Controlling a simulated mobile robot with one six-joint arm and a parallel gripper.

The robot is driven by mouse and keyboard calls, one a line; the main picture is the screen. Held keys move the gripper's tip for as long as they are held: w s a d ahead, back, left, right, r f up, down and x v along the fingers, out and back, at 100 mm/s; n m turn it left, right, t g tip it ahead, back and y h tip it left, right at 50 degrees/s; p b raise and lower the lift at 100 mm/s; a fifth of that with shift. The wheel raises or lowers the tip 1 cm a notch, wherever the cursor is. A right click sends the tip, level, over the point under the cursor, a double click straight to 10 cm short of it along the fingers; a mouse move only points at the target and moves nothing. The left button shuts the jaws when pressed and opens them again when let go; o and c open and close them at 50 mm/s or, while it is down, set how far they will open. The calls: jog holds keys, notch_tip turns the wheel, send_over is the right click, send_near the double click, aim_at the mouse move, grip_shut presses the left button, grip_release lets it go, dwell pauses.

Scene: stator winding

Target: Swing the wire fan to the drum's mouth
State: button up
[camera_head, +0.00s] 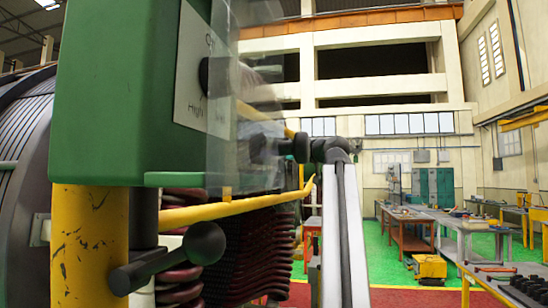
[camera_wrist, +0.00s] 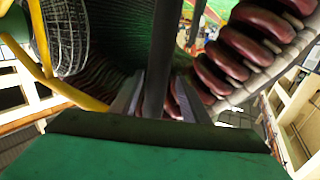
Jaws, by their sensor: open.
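The wire fan (camera_wrist: 68,36) shows in the wrist view as a round wire cage at the upper left, beside a yellow bar (camera_wrist: 45,75). In the head view a see-through disc-like shape stands right of the green box, and I cannot tell if it is the fan. The drum shows dark red coils along its mouth (camera_wrist: 265,25) in the wrist view and a grey ribbed outside (camera_head: 28,150) in the head view. My gripper (camera_wrist: 157,100) is open. A dark upright bar (camera_wrist: 158,60) appears between its fingers; I cannot tell if they touch it.
A green box (camera_head: 115,90) on a yellow post (camera_head: 90,245) blocks much of the head view. A black lever with a round knob (camera_head: 205,243) juts out below it.

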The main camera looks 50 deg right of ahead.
jog(key=s+a, duration=0.1)
jog(key=s, duration=1.2)
jog(key=shift+s, duration=0.3)
